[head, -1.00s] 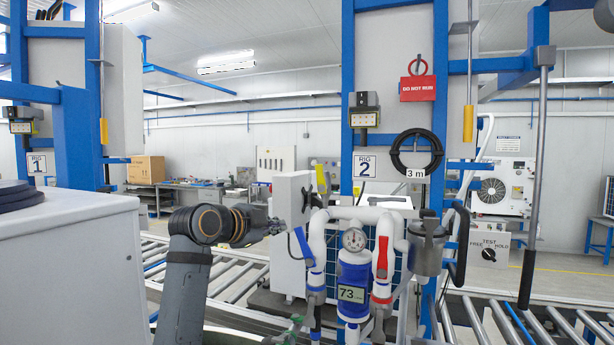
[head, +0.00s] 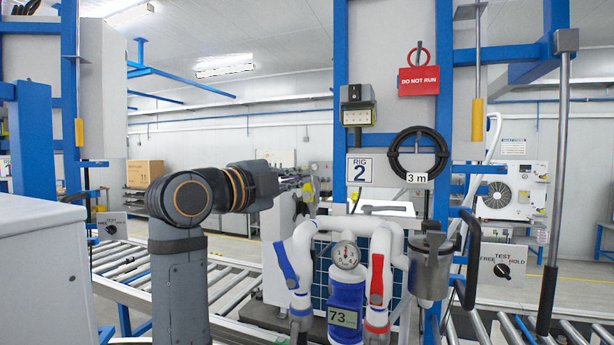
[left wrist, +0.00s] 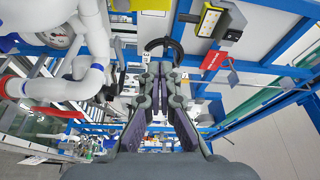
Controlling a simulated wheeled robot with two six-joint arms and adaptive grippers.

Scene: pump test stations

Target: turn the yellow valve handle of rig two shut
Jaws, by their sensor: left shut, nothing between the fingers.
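My left gripper (head: 303,182) reaches in from the left at about the handle's height. It is shut and empty; I cannot tell whether it touches the handle. It also shows in the left wrist view (left wrist: 160,72). My right gripper is not in view.
Below are a blue lever (head: 286,266), a red lever (head: 377,278), a gauge (head: 345,255) and a blue pump (head: 345,292) reading 73. A grey canister (head: 430,265) stands right of the pipes. A black cable loop (head: 391,157) and red sign (head: 419,79) hang above.

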